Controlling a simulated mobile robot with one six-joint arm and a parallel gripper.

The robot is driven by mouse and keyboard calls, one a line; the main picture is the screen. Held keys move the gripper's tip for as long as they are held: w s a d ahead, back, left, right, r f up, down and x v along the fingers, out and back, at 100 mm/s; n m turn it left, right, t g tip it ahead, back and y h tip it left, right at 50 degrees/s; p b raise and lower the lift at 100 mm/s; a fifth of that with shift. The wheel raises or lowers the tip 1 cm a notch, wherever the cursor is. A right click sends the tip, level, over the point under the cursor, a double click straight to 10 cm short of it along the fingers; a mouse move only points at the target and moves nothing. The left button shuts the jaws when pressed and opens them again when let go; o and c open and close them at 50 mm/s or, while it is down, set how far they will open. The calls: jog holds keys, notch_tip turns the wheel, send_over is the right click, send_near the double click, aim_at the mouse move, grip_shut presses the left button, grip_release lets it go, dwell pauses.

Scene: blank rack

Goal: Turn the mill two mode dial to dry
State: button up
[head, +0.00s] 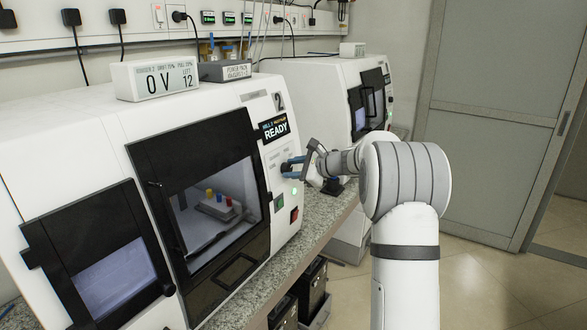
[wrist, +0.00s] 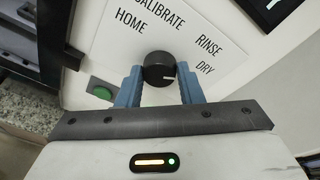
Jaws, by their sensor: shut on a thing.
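Mill two (head: 262,95), a white machine marked 2, has a display reading READY. Its black round mode dial (wrist: 158,62) sits on a white label plate with CALIBRATE, HOME, RINSE and DRY (wrist: 205,67). My gripper (wrist: 158,77) is shut on the dial, one blue finger on each side. In the head view my gripper (head: 292,168) is at the panel, and its fingers partly hide the dial.
A green button (wrist: 102,92) is near the left finger; a red switch (head: 294,215) is below the dial. The mill's dark window door (head: 195,150) is closed. A second white machine (head: 330,75) stands behind. The floor at right is clear.

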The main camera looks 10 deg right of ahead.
jog(key=o, duration=1)
jog(key=shift+f, duration=0.1)
jog(key=shift+c, duration=0.2)
jog(key=shift+d, duration=0.1)
jog(key=b+v, duration=0.1)
jog(key=v, duration=0.6)
jog(key=shift+s+d, duration=0.2)
jog(key=shift+s, duration=0.1)
